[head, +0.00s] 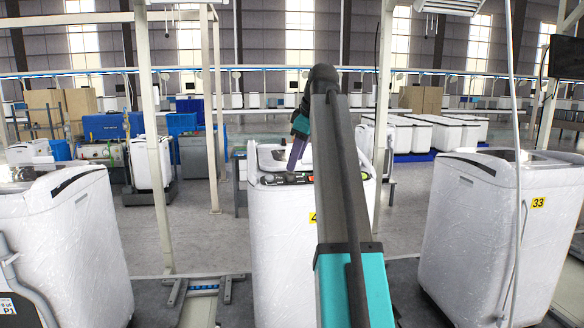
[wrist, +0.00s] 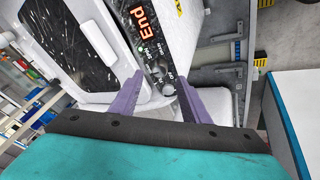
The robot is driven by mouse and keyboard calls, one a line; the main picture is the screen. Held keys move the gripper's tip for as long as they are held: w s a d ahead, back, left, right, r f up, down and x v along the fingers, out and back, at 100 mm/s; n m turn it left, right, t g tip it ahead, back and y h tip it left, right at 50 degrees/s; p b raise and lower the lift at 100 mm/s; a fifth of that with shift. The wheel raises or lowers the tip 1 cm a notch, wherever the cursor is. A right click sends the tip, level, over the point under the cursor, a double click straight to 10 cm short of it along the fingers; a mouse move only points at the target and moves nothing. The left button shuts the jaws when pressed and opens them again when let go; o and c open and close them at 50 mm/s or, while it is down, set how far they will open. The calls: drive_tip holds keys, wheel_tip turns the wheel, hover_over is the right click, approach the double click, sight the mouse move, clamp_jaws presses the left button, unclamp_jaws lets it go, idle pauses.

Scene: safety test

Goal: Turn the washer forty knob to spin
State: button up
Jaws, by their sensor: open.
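A white washer (head: 279,235) stands in the middle of the head view. My arm hides part of it and most of its yellow label, leaving what looks like a "4". Its dark control panel (head: 272,180) runs along the top front edge. In the wrist view, the panel has a lit red display (wrist: 142,18) reading "End". A small round grey knob (wrist: 158,68) shows on the panel, partly blurred. My gripper (wrist: 160,78) is open, its purple fingers on either side of the knob. I cannot tell if they touch it. In the head view, my gripper (head: 291,170) is over the panel.
A white washer (head: 70,250) stands on the left. Another washer (head: 490,230) labelled 33 stands on the right. White posts (head: 150,140) rise between the machines. Grey floor (head: 205,240) lies open left of the middle washer. Blue crates (head: 105,126) stand farther back.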

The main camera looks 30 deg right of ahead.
sight(291, 175)
drive_tip(key=shift+p+x, duration=0.6)
drive_tip(key=shift+x, duration=2.1)
drive_tip(key=c, duration=1)
drive_tip(key=shift+m, duration=0.5)
drive_tip(key=m+h, duration=0.1)
drive_tip(key=m, duration=0.4)
drive_tip(key=shift+s+a, duration=0.1)
drive_tip(key=shift+a, duration=0.05)
drive_tip(key=m+h, duration=0.1)
drive_tip(key=m, duration=0.2)
drive_tip(key=m+p, duration=0.1)
drive_tip(key=m, duration=0.2)
drive_tip(key=shift+h, duration=0.4)
drive_tip(key=shift+m, duration=0.3)
